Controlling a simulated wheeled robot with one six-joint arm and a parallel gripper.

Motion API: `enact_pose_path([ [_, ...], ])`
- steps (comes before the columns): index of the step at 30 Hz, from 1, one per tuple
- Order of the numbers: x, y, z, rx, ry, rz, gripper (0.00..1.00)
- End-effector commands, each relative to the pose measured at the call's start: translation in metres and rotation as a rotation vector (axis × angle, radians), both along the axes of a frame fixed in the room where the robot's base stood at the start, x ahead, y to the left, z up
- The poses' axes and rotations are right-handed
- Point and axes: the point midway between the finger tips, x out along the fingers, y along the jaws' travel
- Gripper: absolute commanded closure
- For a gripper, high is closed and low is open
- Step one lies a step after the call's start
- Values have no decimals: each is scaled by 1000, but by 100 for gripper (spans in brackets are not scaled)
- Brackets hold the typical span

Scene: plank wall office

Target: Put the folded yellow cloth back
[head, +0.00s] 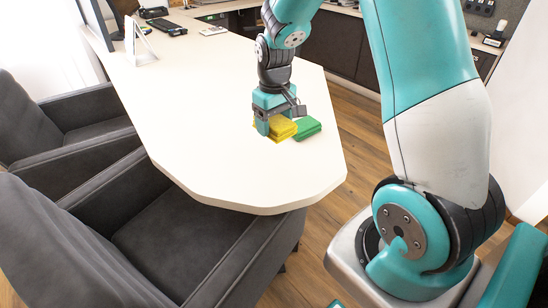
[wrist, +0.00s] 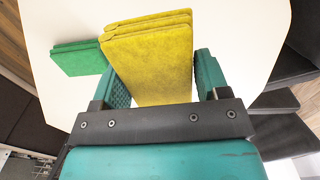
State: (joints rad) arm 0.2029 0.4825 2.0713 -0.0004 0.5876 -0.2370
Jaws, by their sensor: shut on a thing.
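The folded yellow cloth (head: 280,128) is between the fingers of my gripper (head: 278,121), at the right part of the white table. In the wrist view the yellow cloth (wrist: 150,58) shows its folded layers at the far end, and my gripper (wrist: 158,80) is shut on it. I cannot tell whether the cloth touches the table top or is just above it. A folded green cloth (head: 308,127) lies on the table just right of the yellow one. In the wrist view the green cloth (wrist: 80,58) is to the left.
The white table (head: 200,90) is mostly clear left of my gripper. A white stand (head: 138,42) and a dark device (head: 166,26) are at its far end. Grey armchairs (head: 180,235) stand along the left and near sides. Dark cabinets (head: 335,42) stand behind.

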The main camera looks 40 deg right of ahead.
Motion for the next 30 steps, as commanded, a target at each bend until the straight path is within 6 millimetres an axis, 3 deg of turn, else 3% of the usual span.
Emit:
enact_pose_path([
  [3,-1,0,-35,1,6,0,50],
  [7,0,0,-59,1,3,0,50],
  [14,0,0,-77,0,0,0,50],
  [21,0,0,-108,0,0,0,50],
  [30,0,0,-111,0,-1,0,50],
])
